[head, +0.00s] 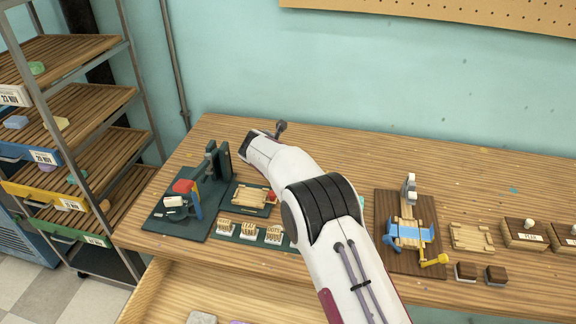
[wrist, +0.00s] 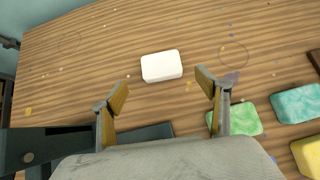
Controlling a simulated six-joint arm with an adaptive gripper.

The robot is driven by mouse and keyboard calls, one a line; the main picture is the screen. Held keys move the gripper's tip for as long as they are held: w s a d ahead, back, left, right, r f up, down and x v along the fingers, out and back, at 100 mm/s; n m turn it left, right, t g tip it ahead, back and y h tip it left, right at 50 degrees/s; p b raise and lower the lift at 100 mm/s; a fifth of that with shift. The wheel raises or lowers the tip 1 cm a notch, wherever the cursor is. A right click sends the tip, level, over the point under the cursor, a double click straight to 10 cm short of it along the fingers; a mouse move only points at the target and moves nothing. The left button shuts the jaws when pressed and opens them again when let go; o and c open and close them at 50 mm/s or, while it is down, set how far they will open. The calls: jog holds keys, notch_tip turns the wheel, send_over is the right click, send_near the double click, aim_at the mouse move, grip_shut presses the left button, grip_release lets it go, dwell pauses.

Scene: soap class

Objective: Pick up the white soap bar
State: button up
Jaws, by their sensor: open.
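The white soap bar (wrist: 161,66) lies flat on the wooden tabletop in the wrist view, a little above centre. My gripper (wrist: 162,89) is open, with its two yellow-padded fingers well apart and nothing between them. The bar shows beyond the fingertips, roughly in line with the gap and apart from both fingers. How high the fingers are above the table I cannot tell. In the head view I cannot make out the bar or the fingers; my arm covers part of the bench.
In the wrist view, a green bar (wrist: 243,121) is partly behind the right finger. A teal bar (wrist: 298,103) and a yellow bar (wrist: 308,158) lie further right. A dark fixture (wrist: 45,143) is at lower left. In the head view, a dark green press (head: 180,215) stands left of my arm.

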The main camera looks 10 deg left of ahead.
jog(key=shift+f, duration=0.1)
jog(key=shift+w+d+f, duration=0.1)
jog(key=shift+w+f, duration=0.2)
jog(key=shift+f, duration=0.35)
jog(key=shift+w+d+f, duration=0.1)
jog(key=shift+w+f, duration=0.2)
jog(key=shift+f, duration=0.3)
jog(key=shift+x, duration=1.2)
jog(key=c, duration=1.2)
